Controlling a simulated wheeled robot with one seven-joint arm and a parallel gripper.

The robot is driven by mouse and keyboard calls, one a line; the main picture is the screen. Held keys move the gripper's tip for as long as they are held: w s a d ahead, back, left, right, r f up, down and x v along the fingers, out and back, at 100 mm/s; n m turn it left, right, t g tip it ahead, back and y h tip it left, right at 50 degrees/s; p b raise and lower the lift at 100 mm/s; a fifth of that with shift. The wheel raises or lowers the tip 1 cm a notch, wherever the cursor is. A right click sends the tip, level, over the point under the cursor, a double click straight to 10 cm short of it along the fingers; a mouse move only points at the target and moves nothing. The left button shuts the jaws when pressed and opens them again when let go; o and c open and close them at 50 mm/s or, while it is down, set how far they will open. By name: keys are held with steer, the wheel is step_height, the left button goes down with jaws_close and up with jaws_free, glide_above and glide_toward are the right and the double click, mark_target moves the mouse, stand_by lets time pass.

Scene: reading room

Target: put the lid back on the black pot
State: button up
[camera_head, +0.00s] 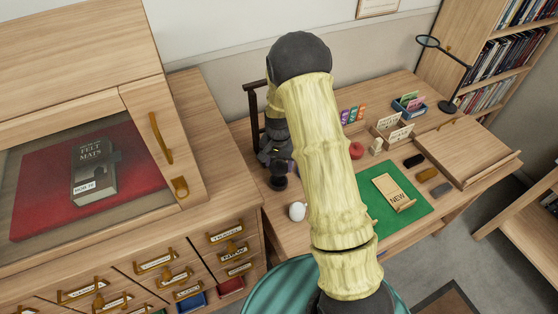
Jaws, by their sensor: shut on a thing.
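My gripper (277,160) shows as a dark shape at the left end of the desk, partly behind my pale yellow arm. It is shut on a small dark thing that looks like the lid, though the dark shapes merge and its outline is unclear. A small rounded black shape (278,184) sits just under the gripper and looks like the black pot. I cannot tell whether the lid and the pot touch.
A white round object (297,211) stands just right of the black shape. A dark wooden frame (251,112) rises behind the gripper. A cabinet (183,146) stands left.

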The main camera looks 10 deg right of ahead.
mark_target(278, 181)
steer(key=shift+s+a+f, duration=0.1)
steer(key=shift+s+a, duration=0.05)
steer(key=shift+s, duration=0.1)
steer(key=shift+w+f+b, duration=0.15)
steer(key=shift+f+b, duration=2.1)
steer(key=shift+f, duration=0.8)
steer(key=shift+f, duration=0.15)
stand_by(0.4)
steer(key=o, duration=1.4)
steer(key=shift+c, duration=0.2)
steer(key=shift+p, duration=0.3)
